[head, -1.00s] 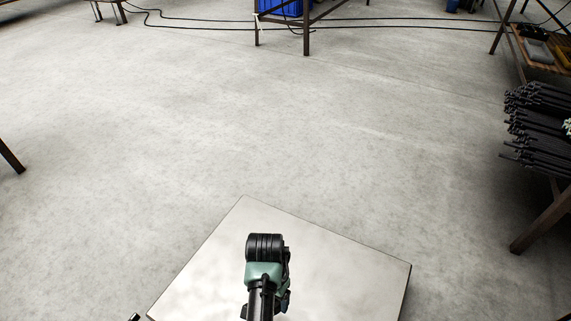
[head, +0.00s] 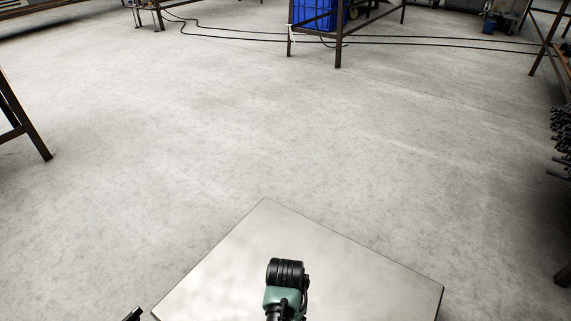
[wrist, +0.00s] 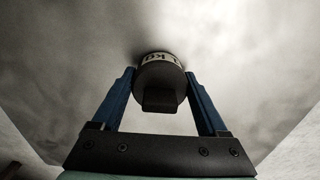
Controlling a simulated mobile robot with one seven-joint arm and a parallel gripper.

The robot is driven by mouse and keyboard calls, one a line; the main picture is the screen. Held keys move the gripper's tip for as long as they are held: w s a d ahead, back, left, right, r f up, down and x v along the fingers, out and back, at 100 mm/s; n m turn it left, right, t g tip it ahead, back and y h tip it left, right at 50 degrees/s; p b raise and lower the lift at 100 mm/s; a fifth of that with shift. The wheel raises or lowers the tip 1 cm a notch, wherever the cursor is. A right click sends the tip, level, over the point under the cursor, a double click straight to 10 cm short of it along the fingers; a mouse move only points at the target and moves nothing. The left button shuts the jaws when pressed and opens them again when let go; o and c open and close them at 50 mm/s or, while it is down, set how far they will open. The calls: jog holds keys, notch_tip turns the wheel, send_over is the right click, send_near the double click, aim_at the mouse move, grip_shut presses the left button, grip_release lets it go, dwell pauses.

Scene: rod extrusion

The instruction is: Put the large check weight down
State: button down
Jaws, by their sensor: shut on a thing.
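The large check weight (wrist: 160,75) is a dark round weight with a pale band lettered "kg", seen in the wrist view. My gripper (wrist: 161,80) has its two blue fingers closed on either side of the weight. Behind the weight is a smooth grey metal surface, with a dark shadow close around the weight. I cannot tell whether they touch. In the head view, my wrist is over the pale metal top (head: 220,270) at the bottom, and the gripper and weight are hidden below it.
The metal top is otherwise bare where visible. Open concrete floor (head: 230,130) lies beyond it. A dark-legged table (head: 25,125) stands at left, a rack with a blue bin (head: 313,12) at the back, and dark rods (head: 562,140) at right. Cables cross the floor at the back.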

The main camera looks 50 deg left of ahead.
jog(key=shift+w+f, duration=0.15)
jog(key=shift+f, duration=0.2)
jog(key=shift+r, duration=0.15)
grip_release()
jog(key=shift+f, duration=0.25)
notch_tip(320, 180, up, 12)
jog(key=p, duration=0.8)
jog(key=shift+r+p, duration=0.15)
jog(key=shift+p, duration=0.2)
